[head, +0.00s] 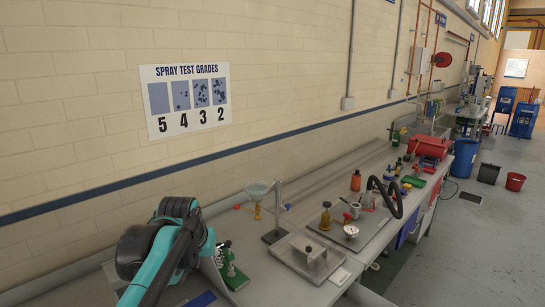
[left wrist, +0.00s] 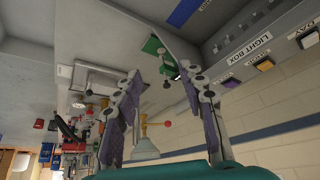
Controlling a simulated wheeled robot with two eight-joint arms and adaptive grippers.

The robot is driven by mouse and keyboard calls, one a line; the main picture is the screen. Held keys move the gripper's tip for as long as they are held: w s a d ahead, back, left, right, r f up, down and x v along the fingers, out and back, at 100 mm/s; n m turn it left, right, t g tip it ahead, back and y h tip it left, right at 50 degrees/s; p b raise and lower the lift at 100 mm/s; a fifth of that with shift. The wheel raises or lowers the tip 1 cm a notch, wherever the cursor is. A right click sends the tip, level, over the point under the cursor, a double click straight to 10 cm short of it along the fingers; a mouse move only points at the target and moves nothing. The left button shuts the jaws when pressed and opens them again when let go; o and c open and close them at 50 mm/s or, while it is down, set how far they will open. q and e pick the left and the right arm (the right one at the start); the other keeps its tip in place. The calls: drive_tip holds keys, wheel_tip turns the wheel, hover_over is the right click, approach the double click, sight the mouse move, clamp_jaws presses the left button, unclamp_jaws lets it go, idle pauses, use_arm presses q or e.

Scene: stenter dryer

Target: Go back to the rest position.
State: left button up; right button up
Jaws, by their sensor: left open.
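My left arm, teal and black, comes in at the lower left of the head view, over the near end of the bench (head: 262,290). My left gripper shows in the left wrist view (left wrist: 158,72), its two purple-padded fingers spread apart with nothing held between them. The funnel stand (head: 270,212) stands just beyond the arm in the head view. Its pale funnel (left wrist: 146,150) shows behind the finger bases in the left wrist view. My right gripper is in neither view.
A green clamp-like device (head: 230,268) stands close to the left arm. A metal plate fixture (head: 306,257), bottles and a red toolbox (head: 430,147) crowd the bench. A wall with a spray-grade chart (head: 187,100) runs behind. The floor at right (head: 470,245) is open.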

use_arm(q)
drive_tip(key=s+f, duration=0.8)
drive_tip(key=s, duration=0.3)
drive_tip(key=s+f+t+b, duration=0.1)
drive_tip(key=s+f, duration=0.7)
drive_tip(key=s, duration=0.2)
drive_tip(key=shift+s+a, duration=0.3)
drive_tip(key=shift+s, duration=0.05)
